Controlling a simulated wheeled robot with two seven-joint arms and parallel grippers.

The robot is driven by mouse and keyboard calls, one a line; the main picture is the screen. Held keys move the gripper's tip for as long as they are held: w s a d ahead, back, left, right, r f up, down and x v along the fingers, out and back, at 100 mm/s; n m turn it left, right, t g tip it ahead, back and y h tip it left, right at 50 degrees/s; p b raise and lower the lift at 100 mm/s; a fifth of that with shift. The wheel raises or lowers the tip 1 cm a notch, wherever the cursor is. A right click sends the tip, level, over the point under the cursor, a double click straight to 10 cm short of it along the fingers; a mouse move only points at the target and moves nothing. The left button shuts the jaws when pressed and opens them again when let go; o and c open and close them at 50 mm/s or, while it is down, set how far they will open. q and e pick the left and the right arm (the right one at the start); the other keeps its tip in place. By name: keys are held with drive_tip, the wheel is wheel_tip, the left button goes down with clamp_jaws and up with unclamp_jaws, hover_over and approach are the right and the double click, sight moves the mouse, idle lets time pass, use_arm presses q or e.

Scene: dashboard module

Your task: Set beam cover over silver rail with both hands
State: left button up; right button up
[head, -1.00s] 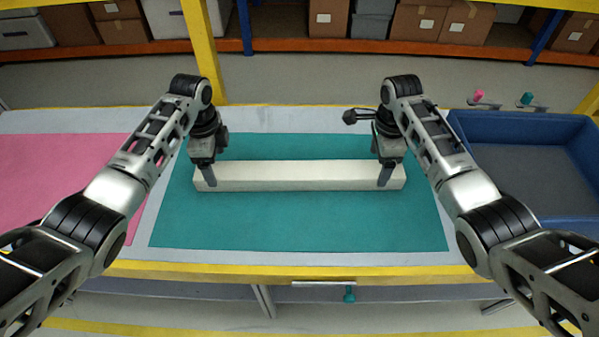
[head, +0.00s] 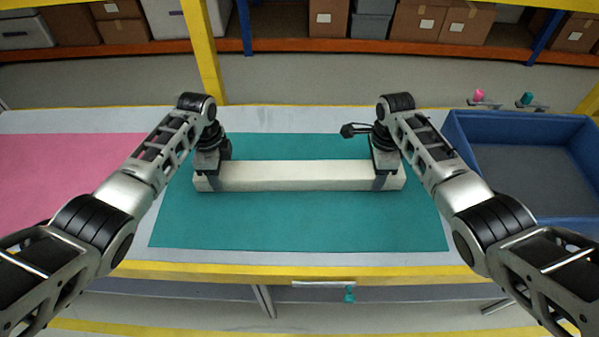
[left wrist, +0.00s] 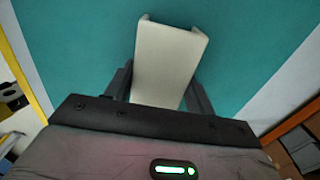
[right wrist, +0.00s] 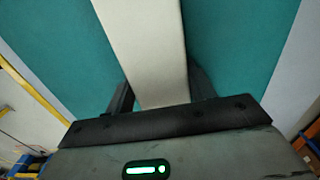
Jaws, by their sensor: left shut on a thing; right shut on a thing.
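The beam cover (head: 298,175) is a long cream-white bar lying left to right on the teal mat (head: 300,228). My left gripper (head: 211,182) is shut on it near its left end. My right gripper (head: 382,182) is shut on it near its right end. In the left wrist view the cover (left wrist: 168,60) runs between the two dark fingers, with a channel-like end. In the right wrist view the cover (right wrist: 150,50) also passes between the fingers. No silver rail is visible on its own; I cannot tell whether it is under the cover.
A blue bin (head: 525,165) stands at the right of the table. A pink mat (head: 65,180) lies at the left. The teal mat in front of the cover is clear. A yellow post (head: 205,55) and shelves with boxes (head: 416,22) stand behind the table.

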use_arm(q)
drive_tip(key=shift+r, duration=0.1)
